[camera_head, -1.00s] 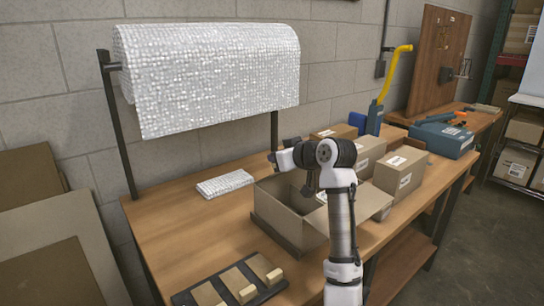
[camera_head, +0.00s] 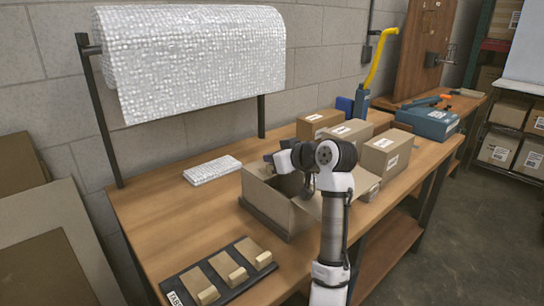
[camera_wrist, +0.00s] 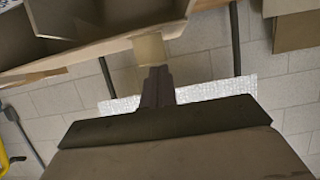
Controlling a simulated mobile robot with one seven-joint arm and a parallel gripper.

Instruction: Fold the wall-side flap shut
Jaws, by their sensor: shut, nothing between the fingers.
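The open brown carton (camera_head: 274,208) stands on the workbench, with my arm across its upper right. A flap (camera_head: 368,184) sticks out on its right side. The wall-side edge is partly covered by my arm, so I cannot tell the wall-side flap's angle. My gripper (camera_wrist: 157,72) is shut and empty in the wrist view, its fingertips close to a small tan piece (camera_wrist: 150,48) that I cannot identify. I cannot tell whether they touch. Brown cardboard walls (camera_wrist: 95,30) show at the upper left of that view.
A bubble-wrap roll (camera_head: 195,60) hangs above the bench, and a folded bubble-wrap piece (camera_head: 212,170) lies left of the carton. Closed boxes (camera_head: 386,153) stand to its right. A black tray (camera_head: 215,275) with tan blocks is in front.

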